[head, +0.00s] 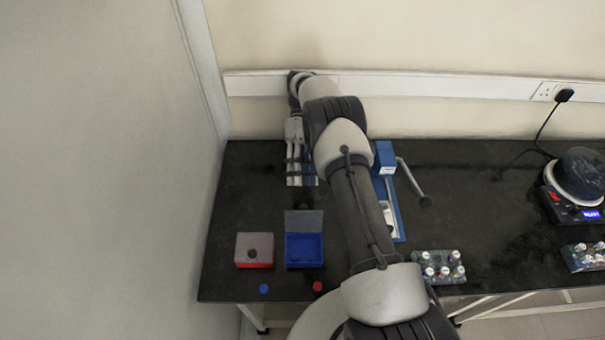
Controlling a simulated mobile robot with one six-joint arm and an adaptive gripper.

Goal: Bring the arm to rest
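My arm reaches from the bottom right of the head view up to the back wall side of the bench, bent at the elbow. Its wrist is high at the back, near the wall rail. My gripper (298,158) appears to hang below the wrist, over a small pale and blue item (301,181) on the black bench (245,185). The fingers are small and blend with what lies behind them, so I cannot tell whether they are open or shut, or hold anything.
A red and grey box (254,257) and an open blue box (304,250) stand at the front left. A blue device with a crank (411,183) is right of my arm. Vial racks (439,267) and a corded instrument (577,190) are farther right. The centre-right bench is clear.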

